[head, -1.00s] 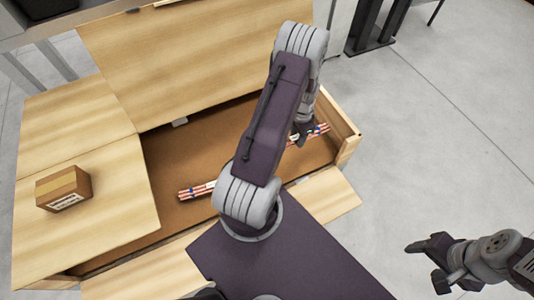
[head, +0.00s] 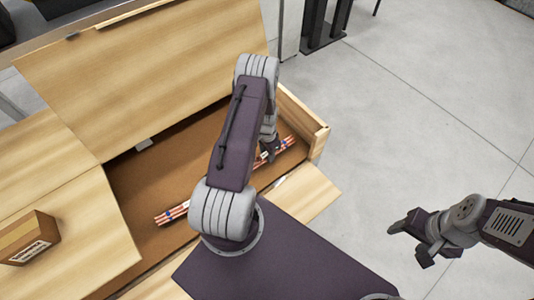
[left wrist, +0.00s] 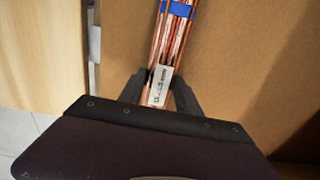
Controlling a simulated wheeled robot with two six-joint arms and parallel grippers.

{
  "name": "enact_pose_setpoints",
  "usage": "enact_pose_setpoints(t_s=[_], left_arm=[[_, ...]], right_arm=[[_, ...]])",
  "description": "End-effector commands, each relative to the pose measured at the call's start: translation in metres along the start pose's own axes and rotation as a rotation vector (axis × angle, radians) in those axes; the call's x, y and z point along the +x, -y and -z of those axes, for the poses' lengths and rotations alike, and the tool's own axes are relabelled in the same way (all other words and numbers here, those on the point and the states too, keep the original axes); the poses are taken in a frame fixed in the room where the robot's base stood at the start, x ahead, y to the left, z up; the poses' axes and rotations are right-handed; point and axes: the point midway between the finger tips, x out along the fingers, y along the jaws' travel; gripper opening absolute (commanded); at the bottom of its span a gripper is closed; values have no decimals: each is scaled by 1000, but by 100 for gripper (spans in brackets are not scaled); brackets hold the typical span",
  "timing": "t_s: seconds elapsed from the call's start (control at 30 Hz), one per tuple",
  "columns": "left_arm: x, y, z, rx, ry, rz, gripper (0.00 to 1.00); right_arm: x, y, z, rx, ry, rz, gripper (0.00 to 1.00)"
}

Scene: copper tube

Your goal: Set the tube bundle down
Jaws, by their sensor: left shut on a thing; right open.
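The tube bundle (head: 172,214) is a long thin bunch of copper tubes with blue bands and a white label. It lies lengthwise inside the open wooden crate, low near the brown floor; I cannot tell whether it touches the floor. My left gripper (head: 270,153) is shut on the bundle near its right part. In the left wrist view the bundle (left wrist: 171,45) runs between the two dark fingers (left wrist: 158,92), with the white label between them. My left arm hides the bundle's middle in the head view. My right gripper (head: 408,240) is open and empty over the grey floor.
The crate's wooden flaps (head: 150,60) are folded open, and its right end wall (head: 305,120) stands beside the bundle's end. A small cardboard box (head: 29,238) sits on the left flap.

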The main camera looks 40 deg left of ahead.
Motion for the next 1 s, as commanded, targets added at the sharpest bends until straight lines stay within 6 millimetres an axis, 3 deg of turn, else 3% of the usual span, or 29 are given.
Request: enact_pose_setpoints(t_s=[0.1,0.13,0.2,0.57,1.0], left_arm=[[4,0,0,0,-1,1,0],[3,0,0,0,0,0,46],[3,0,0,0,0,0,62],[-5,0,0,0,-1,1,62],[-105,1,1,0,-3,2,62]], right_arm=[[4,0,0,0,0,0,62],[3,0,0,0,0,0,62],[2,0,0,0,0,0,62],[-3,0,0,0,0,0,62],[-17,0,2,0,0,0,62]])
